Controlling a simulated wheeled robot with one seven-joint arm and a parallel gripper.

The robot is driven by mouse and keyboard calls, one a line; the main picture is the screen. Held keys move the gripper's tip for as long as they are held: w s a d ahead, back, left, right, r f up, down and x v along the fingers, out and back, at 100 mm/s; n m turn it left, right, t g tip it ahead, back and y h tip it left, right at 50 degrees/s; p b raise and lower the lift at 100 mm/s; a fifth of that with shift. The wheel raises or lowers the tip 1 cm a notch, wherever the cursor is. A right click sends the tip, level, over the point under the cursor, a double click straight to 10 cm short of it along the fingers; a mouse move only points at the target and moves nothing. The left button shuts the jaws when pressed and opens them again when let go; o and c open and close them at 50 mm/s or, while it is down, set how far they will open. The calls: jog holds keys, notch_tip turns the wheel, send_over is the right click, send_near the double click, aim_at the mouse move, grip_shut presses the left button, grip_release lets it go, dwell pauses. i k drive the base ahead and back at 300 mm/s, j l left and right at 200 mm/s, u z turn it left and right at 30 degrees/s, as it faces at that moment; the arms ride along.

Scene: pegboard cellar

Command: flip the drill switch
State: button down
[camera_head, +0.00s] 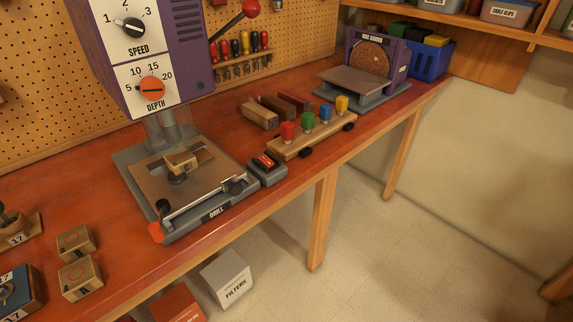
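A purple and white drill press (170,50) stands on the red-brown bench at the left. Its front has a black speed knob (133,26) and an orange depth knob (152,88). Its grey base carries a "DRILL" label (216,212). A small grey switch box (268,173) with a red rocker switch (266,160) sits at the right of the base, by the bench's front edge. The rocker is too small to tell which way it is tipped. A wooden block (181,162) is on the drill's table. My gripper is not in view.
A wooden toy with coloured pegs (318,136) lies right of the switch box. A disc sander (375,62) and blue bin (431,62) stand farther right. Wooden blocks (80,278) are at front left. A red-balled lever (251,7) sticks out. The floor in front is mostly open.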

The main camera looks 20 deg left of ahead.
aim_at(267, 162)
jog(key=i+l+u, duration=0.15)
jog(key=i, duration=0.3)
jog(key=u, duration=1.45)
